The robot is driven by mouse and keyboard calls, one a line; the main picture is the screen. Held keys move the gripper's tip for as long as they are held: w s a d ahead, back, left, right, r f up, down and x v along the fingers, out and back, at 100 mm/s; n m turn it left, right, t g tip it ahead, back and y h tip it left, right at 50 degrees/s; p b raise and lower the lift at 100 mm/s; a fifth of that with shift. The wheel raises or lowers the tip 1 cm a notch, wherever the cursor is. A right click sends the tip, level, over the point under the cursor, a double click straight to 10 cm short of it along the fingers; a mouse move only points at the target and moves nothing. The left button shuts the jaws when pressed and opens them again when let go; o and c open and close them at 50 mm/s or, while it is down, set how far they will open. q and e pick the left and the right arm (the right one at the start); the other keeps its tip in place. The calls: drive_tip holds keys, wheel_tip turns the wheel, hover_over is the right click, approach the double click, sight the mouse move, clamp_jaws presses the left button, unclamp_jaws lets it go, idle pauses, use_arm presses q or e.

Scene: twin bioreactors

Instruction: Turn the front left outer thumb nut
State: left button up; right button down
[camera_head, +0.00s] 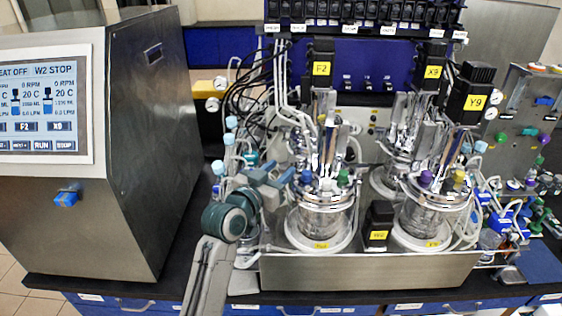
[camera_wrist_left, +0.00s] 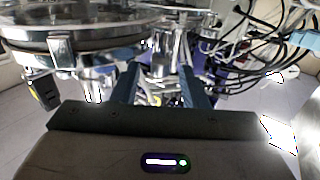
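The front left vessel (camera_head: 320,220) is a glass jar with a shiny metal head plate, standing on a white base marked with a yellow label. Its rim also shows close up at the upper left of the left wrist view (camera_wrist_left: 85,40), with a metal block (camera_wrist_left: 62,48) on it. I cannot tell which small part is the outer thumb nut. My left gripper (camera_head: 280,172) is beside the head plate's left side. In the left wrist view its two blue-grey fingers (camera_wrist_left: 163,80) stand apart, with metal parts behind the gap and nothing clearly held. My right gripper is not in view.
A control cabinet (camera_head: 150,150) with a screen stands at left. A second front vessel (camera_head: 435,215) stands to the right, with a black block (camera_head: 379,225) between. Tubes and cables (camera_head: 255,100) crowd behind my gripper. The steel tray front (camera_head: 370,272) runs below.

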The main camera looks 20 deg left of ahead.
use_arm(q)
drive_tip(key=shift+w+d, duration=0.2)
drive_tip(key=shift+w, duration=0.5)
clamp_jaws()
drive_tip(key=shift+d+y, duration=0.1)
drive_tip(key=shift+y, duration=0.2)
drive_tip(key=shift+n+y, duration=0.7)
drive_tip(key=shift+y, duration=0.1)
